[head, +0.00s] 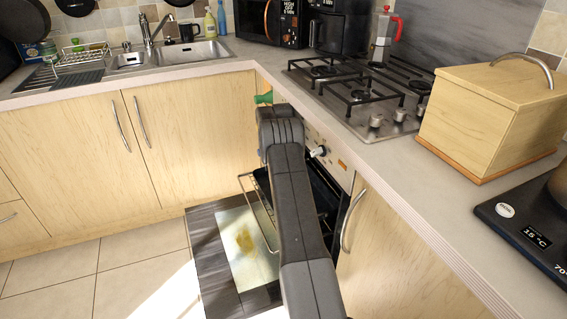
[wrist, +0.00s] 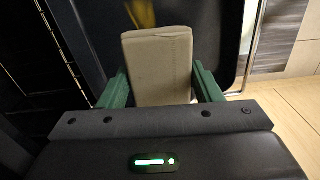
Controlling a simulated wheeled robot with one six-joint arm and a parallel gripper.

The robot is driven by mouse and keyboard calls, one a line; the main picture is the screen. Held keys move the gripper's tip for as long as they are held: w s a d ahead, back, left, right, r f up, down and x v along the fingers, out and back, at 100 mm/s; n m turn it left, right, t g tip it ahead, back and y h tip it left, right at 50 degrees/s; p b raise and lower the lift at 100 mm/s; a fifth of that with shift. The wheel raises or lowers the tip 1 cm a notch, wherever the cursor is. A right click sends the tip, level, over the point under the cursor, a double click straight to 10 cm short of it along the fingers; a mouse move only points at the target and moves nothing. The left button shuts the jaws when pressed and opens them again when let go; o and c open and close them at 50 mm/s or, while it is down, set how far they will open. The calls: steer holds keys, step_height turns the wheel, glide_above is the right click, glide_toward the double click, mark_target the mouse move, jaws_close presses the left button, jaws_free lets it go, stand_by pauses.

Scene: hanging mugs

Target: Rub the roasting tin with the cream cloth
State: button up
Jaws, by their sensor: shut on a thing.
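My gripper (wrist: 160,72) is shut on the cream cloth (wrist: 158,62), a folded beige pad held between its green fingers in the wrist view. The dark roasting tin (wrist: 222,45) lies beyond the cloth, with a brownish patch (wrist: 141,11) on it near the top edge. The cloth overlaps the tin in the picture; I cannot tell whether they touch. In the head view my arm hides the cloth and much of the oven; a dark tin-like surface (head: 325,190) shows beside the arm.
The oven door (head: 222,275) is open and low, with a yellow-brown stain on its glass. A wire rack (head: 258,213) shows at the oven opening. The worktop with hob (head: 350,90) and wooden bread bin (head: 490,115) is above. Tiled floor (head: 130,270) is clear at left.

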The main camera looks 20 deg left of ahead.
steer(key=shift+f+b, duration=1.95)
steer(key=shift+f, duration=1.65)
steer(key=shift+f+b, duration=0.3)
steer(key=shift+f, duration=0.3)
steer(key=shift+s+d+r, duration=0.2)
steer(key=shift+s+d, duration=0.8)
steer(key=shift+s, duration=0.25)
steer(key=shift+w+a+f, duration=0.25)
steer(key=shift+w+a, duration=0.3)
steer(key=shift+w, duration=0.2)
steer(key=shift+w+a, duration=0.45)
steer(key=shift+w, duration=0.05)
